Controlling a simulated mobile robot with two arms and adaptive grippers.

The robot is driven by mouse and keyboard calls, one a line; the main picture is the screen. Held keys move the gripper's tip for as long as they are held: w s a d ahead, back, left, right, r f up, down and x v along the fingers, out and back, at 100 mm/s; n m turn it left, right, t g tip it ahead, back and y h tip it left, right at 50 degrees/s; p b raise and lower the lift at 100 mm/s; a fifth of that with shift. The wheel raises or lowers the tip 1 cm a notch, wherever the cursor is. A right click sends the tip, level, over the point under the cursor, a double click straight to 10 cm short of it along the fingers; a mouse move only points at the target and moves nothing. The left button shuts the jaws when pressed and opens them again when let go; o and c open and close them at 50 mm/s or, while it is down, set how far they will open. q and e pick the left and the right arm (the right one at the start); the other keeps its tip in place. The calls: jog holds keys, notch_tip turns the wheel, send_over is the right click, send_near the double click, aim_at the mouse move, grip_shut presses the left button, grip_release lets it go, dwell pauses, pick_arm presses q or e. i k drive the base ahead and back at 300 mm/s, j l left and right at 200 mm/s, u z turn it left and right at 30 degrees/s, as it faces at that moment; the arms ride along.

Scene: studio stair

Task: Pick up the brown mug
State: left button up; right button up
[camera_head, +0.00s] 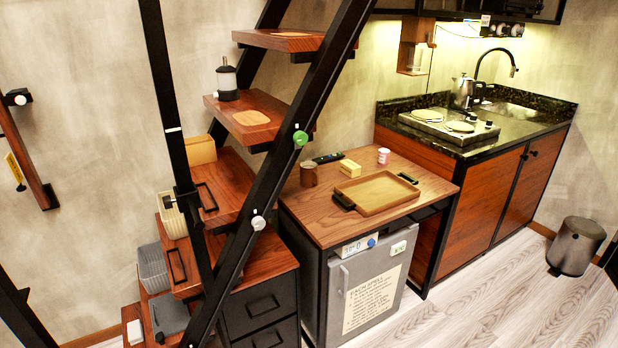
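The brown mug (308,174) stands upright at the back left of a small wooden table (318,224), close behind the diagonal black stair beam. It is small in this view, and I cannot make out its handle clearly. Neither of my grippers shows in the head view.
A wooden tray (402,191) with black handles, a yellow block (349,168), a pink-and-white cup (384,155) and a dark flat item (328,157) share the tabletop. The black stair beam (283,165) crosses left of the mug. The floor (480,310) at front right is clear.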

aim_at(309, 176)
jog(key=u, duration=0.3)
jog(key=i+l+u, duration=0.1)
jog(key=l+u, duration=0.6)
jog(key=u, duration=0.15)
jog(key=l+u, duration=0.4)
